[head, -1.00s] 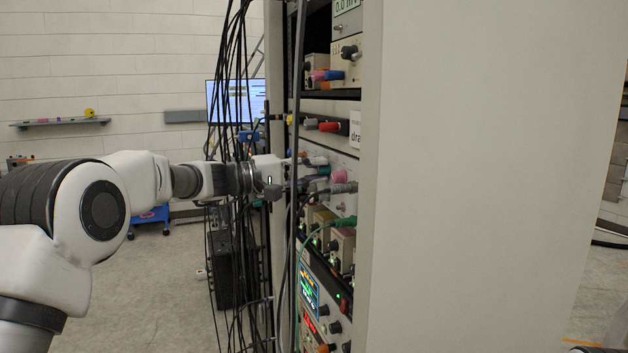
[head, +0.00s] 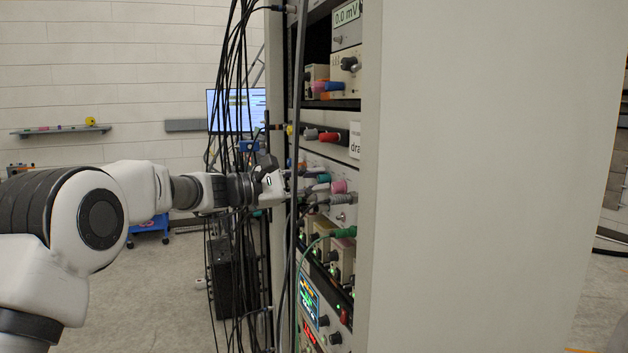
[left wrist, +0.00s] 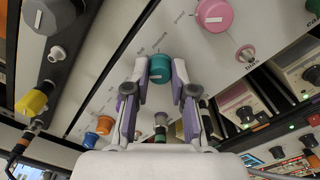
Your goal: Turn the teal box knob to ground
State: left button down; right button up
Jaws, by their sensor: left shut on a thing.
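The teal knob (left wrist: 160,68) sits on a pale grey panel in the left wrist view, with a short white mark on it. Around it are small printed labels, too small to read surely. My left gripper (left wrist: 160,72) has one finger on each side of the knob and is shut on it. In the head view the left gripper (head: 288,186) reaches to the rack front from the left, and the teal knob (head: 323,178) shows just right of it. My right gripper is not in view.
A pink knob (left wrist: 214,14) is close by on the same panel. Orange (left wrist: 105,125) and blue knobs (left wrist: 91,140) are lower left. Hanging black cables (head: 232,70) run past the arm, and the rack's blank side wall (head: 480,180) fills the right.

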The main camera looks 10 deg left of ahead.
pick_arm(q)
jog(key=shift+n, duration=0.3)
jog(key=c, duration=1)
grip_release()
jog(key=v, duration=1.2)
jog(key=shift+f, duration=0.1)
jog(key=shift+w+d, duration=0.1)
